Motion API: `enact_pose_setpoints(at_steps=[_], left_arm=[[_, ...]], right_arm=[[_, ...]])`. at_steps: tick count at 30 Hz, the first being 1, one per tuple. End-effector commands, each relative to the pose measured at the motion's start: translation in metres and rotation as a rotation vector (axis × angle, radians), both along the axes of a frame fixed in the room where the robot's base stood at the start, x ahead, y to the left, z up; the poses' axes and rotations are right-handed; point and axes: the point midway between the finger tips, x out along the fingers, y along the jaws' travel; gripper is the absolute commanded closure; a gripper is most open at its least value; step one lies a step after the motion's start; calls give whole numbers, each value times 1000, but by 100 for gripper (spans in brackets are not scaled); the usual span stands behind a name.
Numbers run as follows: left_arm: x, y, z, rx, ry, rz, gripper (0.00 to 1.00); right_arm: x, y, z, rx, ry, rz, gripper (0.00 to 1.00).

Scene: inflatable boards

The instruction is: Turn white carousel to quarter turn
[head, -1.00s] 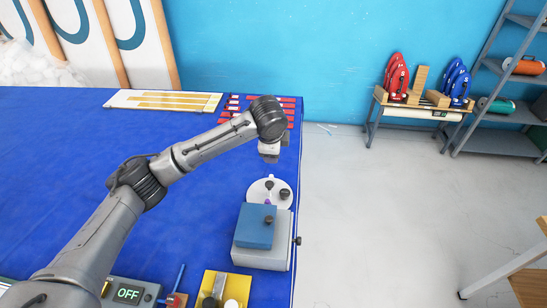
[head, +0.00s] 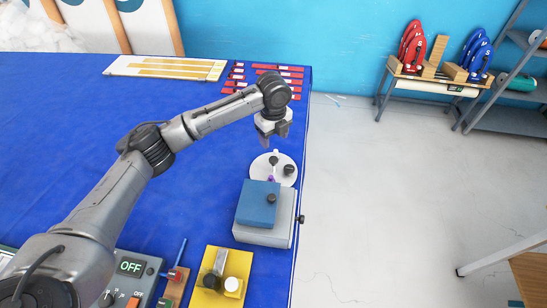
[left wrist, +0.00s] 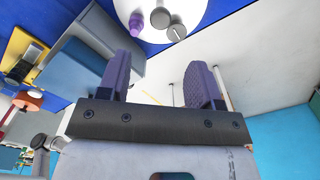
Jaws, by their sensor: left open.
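The white carousel (head: 262,164) is a round disc at the right edge of the blue table. It carries two dark knobs (head: 289,170) and a small purple piece (head: 271,179). Its near side is partly covered by a blue block on a grey box. My left gripper (head: 274,137) is open and empty, just behind and above the disc in the head view. In the left wrist view the disc (left wrist: 205,10) is cut off by the top edge, beyond the spread fingers (left wrist: 160,72). Neither finger visibly touches it. My right gripper is not in view.
The blue block on its grey box (head: 258,202) stands directly in front of the carousel. Red strips (head: 277,76) lie behind. Open floor is to the right.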

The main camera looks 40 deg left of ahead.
Motion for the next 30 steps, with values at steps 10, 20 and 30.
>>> enact_pose_setpoints(at_steps=[10, 20, 30], left_arm=[[-1, 0, -66, 0, 2, 3, 41], [0, 0, -99, -1, 0, 2, 41], [0, 0, -104, 0, 0, 2, 41]], right_arm=[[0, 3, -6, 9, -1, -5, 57], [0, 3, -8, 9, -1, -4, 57], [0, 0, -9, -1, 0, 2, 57]])
